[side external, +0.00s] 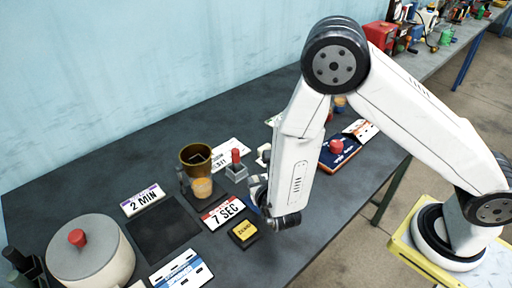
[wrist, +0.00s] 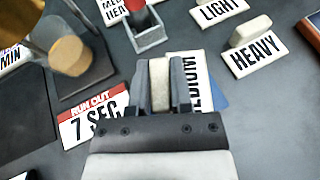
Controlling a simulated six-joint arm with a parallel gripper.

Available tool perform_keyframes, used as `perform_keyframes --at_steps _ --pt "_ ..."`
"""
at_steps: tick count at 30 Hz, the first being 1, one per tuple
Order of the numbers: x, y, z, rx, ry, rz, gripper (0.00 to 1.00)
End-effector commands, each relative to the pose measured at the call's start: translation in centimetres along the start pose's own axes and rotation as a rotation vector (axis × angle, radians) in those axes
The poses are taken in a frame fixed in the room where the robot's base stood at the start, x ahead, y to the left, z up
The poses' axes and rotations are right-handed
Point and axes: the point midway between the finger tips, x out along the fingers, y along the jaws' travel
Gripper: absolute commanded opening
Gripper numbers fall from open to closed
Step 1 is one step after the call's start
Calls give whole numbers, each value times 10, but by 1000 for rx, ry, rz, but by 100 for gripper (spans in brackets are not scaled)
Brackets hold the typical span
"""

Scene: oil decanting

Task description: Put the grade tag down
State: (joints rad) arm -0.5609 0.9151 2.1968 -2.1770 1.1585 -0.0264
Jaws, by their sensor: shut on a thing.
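My gripper (wrist: 159,82) is shut on the cream handle of a white grade tag (wrist: 191,75), with black lettering that seems to read MEDIUM, turned sideways. A blue flat patch (wrist: 219,92) shows beside and under the tag's right edge. I cannot tell whether the tag touches the table. In the side external view my gripper (side external: 258,192) is low over the table, right of the 7 SEC card (side external: 222,212); my arm mostly hides it and the tag. Tags marked HEAVY (wrist: 255,50) and LIGHT (wrist: 218,10) lie ahead and to the right.
A grey square holder with a red top (side external: 236,167), a brown cup (side external: 195,158) and a stand with an amber piece (side external: 202,188) are close by. A yellow block (side external: 243,233) lies in front. A pale pot (side external: 90,255) stands far left. A dark mat (side external: 163,230) is bare.

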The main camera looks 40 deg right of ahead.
Motion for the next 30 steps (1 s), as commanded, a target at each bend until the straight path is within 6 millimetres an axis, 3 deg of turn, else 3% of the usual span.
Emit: perform_keyframes --at_steps 12,28,29,30 --pt "12 0 -28 -1 0 0 0" --pt "14 0 -34 -1 0 0 0" --pt "14 0 -34 -1 0 0 29" --pt "14 0 -34 0 0 0 42"
